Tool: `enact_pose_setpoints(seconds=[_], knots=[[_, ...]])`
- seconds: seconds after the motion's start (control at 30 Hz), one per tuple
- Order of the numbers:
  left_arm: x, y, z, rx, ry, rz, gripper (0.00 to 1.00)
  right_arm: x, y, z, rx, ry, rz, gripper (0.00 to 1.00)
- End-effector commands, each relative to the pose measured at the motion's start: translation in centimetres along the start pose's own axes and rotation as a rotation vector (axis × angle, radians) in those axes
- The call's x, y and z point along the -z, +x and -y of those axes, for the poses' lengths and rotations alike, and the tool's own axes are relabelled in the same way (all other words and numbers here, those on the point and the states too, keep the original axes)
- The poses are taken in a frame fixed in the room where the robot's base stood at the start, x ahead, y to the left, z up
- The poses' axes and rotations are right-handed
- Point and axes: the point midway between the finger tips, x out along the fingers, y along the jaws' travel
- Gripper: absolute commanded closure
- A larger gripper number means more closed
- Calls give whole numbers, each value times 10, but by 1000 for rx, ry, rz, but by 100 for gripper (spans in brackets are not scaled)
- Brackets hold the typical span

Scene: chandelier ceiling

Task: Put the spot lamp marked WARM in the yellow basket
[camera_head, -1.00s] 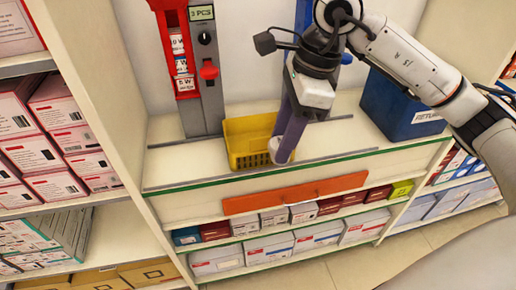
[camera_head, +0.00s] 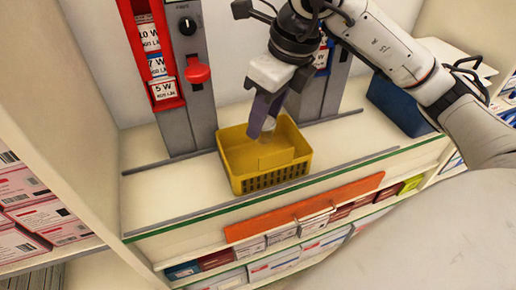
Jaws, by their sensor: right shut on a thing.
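The yellow basket (camera_head: 238,172) stands on the cream counter in the middle of the head view. My right gripper (camera_head: 266,125) reaches down from above, its purple fingers over the basket's back part. It is shut on a small pale, whitish lamp (camera_head: 268,124), mostly hidden by the fingers. The lamp shows at the basket's opening; I cannot tell whether it touches the basket. No WARM marking is readable on it. My left gripper is not in view.
A grey dispenser with a red rack (camera_head: 150,55) and red lever stands behind left. Another grey dispenser (camera_head: 322,92) stands behind the basket. A blue bin (camera_head: 398,105) is at right. The counter (camera_head: 165,200) left of the basket is clear. Boxes fill the shelves below.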

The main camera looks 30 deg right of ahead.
Motion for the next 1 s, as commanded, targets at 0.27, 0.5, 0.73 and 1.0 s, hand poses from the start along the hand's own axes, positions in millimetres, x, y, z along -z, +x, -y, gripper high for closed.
enact_pose_setpoints(seconds=[0.27, 0.5, 0.73, 1.0], knots=[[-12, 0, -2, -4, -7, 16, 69, 9, 33, 0, 0, 0, 1, 85], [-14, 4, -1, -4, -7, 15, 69, 18, 63, 0, -1, 0, -2, 85], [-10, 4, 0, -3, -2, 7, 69, 18, 67, 0, 0, 0, 2, 85], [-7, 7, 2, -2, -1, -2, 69, 19, 70, 0, 0, 0, 1, 49]])
